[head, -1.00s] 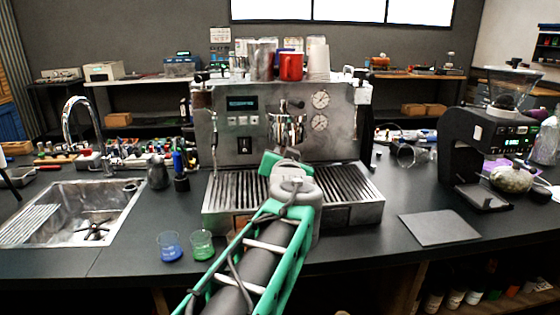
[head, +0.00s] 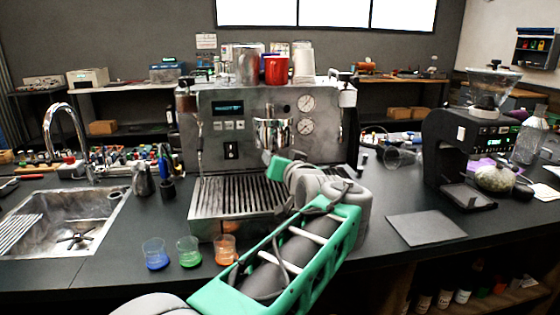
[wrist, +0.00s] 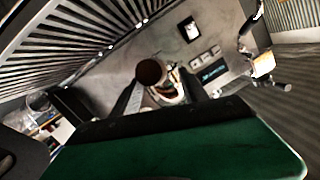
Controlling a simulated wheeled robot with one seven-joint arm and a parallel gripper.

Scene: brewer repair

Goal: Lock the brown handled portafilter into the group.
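The espresso machine (head: 232,150) stands on the counter, with its chrome group (head: 272,133) at the front centre. In the wrist view, a round brown handle end (wrist: 150,72) faces the camera in front of the chrome group (wrist: 172,90). My gripper (wrist: 158,78) has its two dark fingers apart, with the brown handle end showing between them. I see no clear contact between fingers and handle. In the head view, my gripper (head: 272,160) is just below the group, and my arm hides the handle. Whether the portafilter is seated in the group cannot be told.
A sink (head: 60,225) is at left. A black grinder (head: 452,150) and a grey mat (head: 426,227) are at right. Cups stand on the machine.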

